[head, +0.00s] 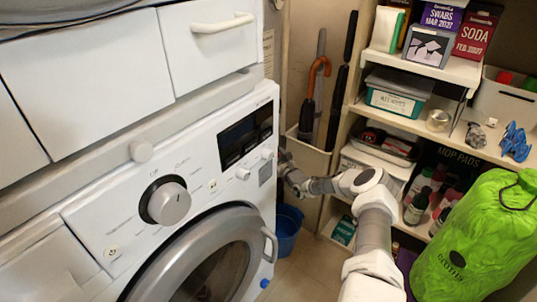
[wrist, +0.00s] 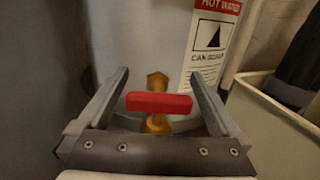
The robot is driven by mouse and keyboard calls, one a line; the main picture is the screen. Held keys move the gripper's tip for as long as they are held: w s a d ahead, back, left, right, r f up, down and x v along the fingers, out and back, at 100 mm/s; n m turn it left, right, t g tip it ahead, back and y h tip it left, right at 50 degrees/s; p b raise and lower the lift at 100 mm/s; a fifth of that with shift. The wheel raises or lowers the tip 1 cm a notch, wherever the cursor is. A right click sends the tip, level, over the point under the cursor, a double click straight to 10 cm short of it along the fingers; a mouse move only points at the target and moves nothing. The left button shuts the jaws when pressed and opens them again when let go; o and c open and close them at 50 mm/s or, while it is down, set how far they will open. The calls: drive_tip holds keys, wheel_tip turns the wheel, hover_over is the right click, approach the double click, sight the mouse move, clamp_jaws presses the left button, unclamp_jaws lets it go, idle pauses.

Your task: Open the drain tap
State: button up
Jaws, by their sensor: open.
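The drain tap shows in the wrist view, with a red bar handle (wrist: 159,103) lying crosswise over a brass body (wrist: 157,82). It is in front of a grey rounded surface. My gripper (wrist: 160,74) is open, with one finger on each side of the tap. Gaps show between the handle's ends and both fingers, so nothing is gripped. In the head view my gripper (head: 286,165) is beyond the right side of the white washing machine (head: 95,225), and the tap is hidden there.
A hot water warning label (wrist: 209,45) hangs behind the tap. A pale bin (head: 308,150) with umbrellas stands at the back, and a blue bucket (head: 288,232) is on the floor below. Loaded shelves (head: 440,72) and a green bag (head: 470,245) stand right of my arm.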

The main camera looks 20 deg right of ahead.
drive_tip(key=c, duration=1.2)
drive_tip(key=shift+f, duration=0.1)
drive_tip(key=shift+c, duration=0.2)
drive_tip(key=shift+f+n+y+b, duration=0.1)
drive_tip(key=shift+n+y+b, duration=0.35)
drive_tip(key=shift+b, duration=0.4)
drive_tip(key=shift+s+a+n+g+y+b, duration=0.15)
drive_tip(key=shift+n+g+y+b, duration=0.35)
drive_tip(key=shift+y+b, duration=0.4)
drive_tip(key=shift+a+n+g+y, duration=0.25)
drive_tip(key=shift+n+g+y, duration=0.7)
drive_tip(key=shift+y, duration=0.6)
drive_tip(key=shift+s+a+n+g+y, duration=0.2)
drive_tip(key=shift+n+g+y, duration=0.25)
drive_tip(key=shift+n+y, duration=0.4)
drive_tip(key=shift+s+n+g+y, duration=0.1)
drive_tip(key=shift+n+g+y, duration=0.35)
drive_tip(key=shift+g+y, duration=0.25)
drive_tip(key=o, duration=1.2)
